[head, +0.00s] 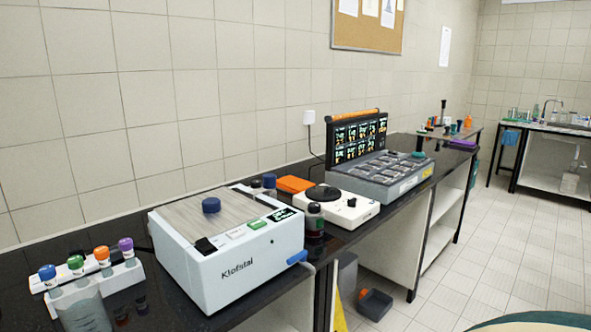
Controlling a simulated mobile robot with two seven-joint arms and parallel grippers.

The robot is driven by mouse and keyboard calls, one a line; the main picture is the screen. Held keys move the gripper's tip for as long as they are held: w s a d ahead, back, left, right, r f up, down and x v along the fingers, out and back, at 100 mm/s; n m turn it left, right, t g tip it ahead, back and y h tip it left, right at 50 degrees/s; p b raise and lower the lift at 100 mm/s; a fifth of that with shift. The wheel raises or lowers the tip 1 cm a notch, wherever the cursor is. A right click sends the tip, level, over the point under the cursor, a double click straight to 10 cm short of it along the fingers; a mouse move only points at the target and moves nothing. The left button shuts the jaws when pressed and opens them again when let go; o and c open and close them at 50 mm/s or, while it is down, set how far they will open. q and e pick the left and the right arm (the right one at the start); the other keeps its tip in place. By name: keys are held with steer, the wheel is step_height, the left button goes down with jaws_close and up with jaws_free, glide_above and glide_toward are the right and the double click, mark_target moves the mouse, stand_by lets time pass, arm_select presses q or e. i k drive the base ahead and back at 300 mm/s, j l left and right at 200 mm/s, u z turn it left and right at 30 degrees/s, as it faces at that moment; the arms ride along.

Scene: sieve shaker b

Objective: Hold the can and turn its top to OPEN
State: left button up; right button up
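I cannot make out for certain which object is the can. Neither of my grippers is in view.
The black counter (22,303) runs along the tiled wall. It carries a rack of colour-capped tubes (132,272), a clear beaker (82,308), a white round-plate device (345,207), an orange box (295,184) and a grey multi-well unit (385,175). A bin (375,303) sits on the open floor.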

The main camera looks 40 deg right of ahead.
mark_target(313, 208)
steer(key=l+u, duration=0.45)
steer(key=l, duration=0.6)
steer(key=l+u, duration=0.15)
steer(key=l, duration=0.4)
steer(key=k+l+u, duration=0.1)
steer(key=l, duration=0.45)
steer(key=k+l, duration=0.1)
steer(key=l, duration=1.4)
steer(key=k+l, duration=0.15)
steer(key=l, duration=0.6)
steer(key=i+u, duration=0.05)
